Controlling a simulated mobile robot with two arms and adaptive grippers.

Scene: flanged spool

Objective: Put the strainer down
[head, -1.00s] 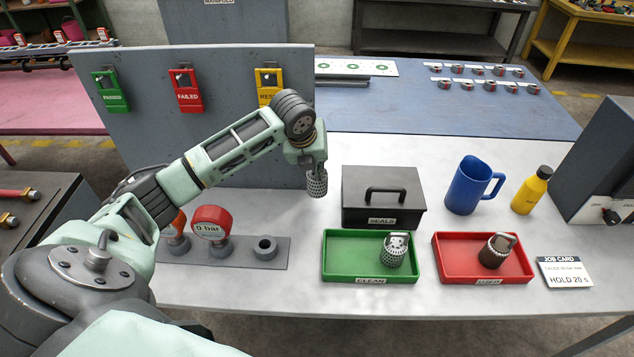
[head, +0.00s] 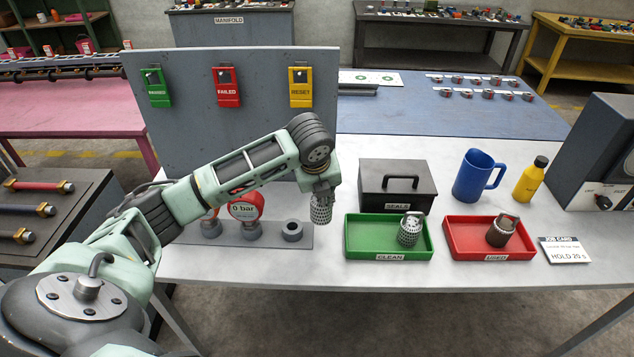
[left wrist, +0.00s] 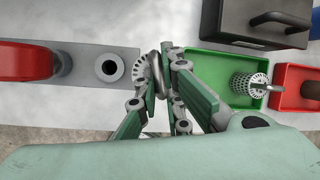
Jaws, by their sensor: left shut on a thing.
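My left gripper (head: 321,190) is shut on the looped handle of a grey perforated strainer (head: 321,210). The strainer hangs in the air beyond and right of an open round grey port (head: 291,231) on the bench plate, left of the green CLEAN tray (head: 349,240). In the left wrist view, the strainer (left wrist: 142,72) is partly hidden by the fingers, and the port (left wrist: 110,68) lies just left of it. A second clean-looking strainer (head: 409,232) stands in the green tray. A dark, dirty strainer (head: 500,234) stands in the red USED tray (head: 458,246). My right gripper is not in view.
A black SEALS box (head: 397,183) is behind the green tray. A blue jug (head: 472,178), a yellow bottle (head: 529,182) and a job card (head: 565,251) are to the right. An upright tag board (head: 200,125) stands behind my arm.

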